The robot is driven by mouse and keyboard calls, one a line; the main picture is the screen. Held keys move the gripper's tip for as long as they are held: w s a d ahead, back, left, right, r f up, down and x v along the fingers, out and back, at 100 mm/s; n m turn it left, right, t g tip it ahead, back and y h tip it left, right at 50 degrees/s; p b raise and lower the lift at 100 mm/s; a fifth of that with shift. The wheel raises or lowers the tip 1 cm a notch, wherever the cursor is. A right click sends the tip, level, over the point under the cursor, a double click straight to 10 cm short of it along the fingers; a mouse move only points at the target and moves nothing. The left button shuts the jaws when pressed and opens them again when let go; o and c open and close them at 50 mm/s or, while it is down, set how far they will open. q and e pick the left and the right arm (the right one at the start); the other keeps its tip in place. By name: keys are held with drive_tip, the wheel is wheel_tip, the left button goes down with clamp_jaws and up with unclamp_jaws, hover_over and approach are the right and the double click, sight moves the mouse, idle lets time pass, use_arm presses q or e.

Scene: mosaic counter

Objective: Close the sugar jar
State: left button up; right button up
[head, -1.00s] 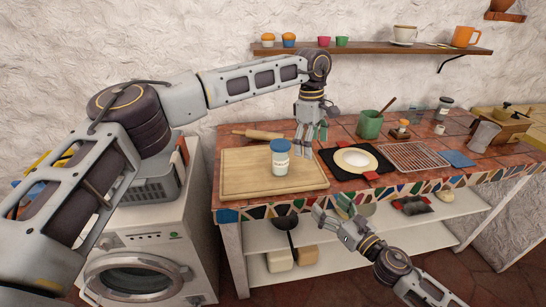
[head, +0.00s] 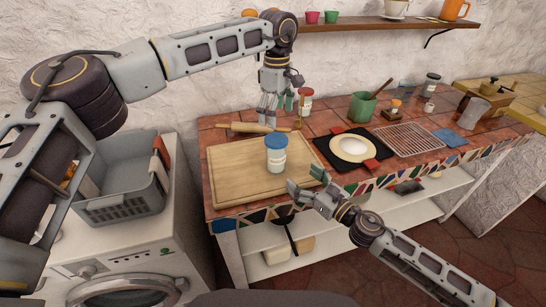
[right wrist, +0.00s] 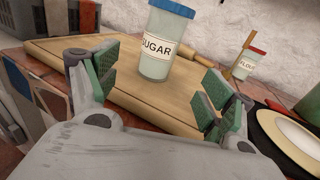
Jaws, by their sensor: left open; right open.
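The sugar jar (head: 276,160) is pale, labelled SUGAR, and stands upright on the wooden board. Its blue lid (head: 276,141) sits on top; I cannot tell whether it is fully seated. In the right wrist view the jar (right wrist: 154,54) is just beyond my open fingers, under its blue lid (right wrist: 172,8). My right gripper (head: 306,186) is open and empty at the board's front right corner, in front of and right of the jar; it also shows in the right wrist view (right wrist: 158,92).
The wooden board (head: 232,178) has a rolling pin (head: 246,127) behind it. A red-lidded flour jar (head: 305,95) stands at the back. A shelf (head: 375,30) hangs above.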

sight(275, 156)
use_arm(q)
drive_tip(key=shift+d, duration=0.1)
use_arm(e)
drive_tip(key=shift+w+a, duration=0.2)
drive_tip(key=shift+x, duration=6.55)
drive_tip(key=shift+c, duration=0.5)
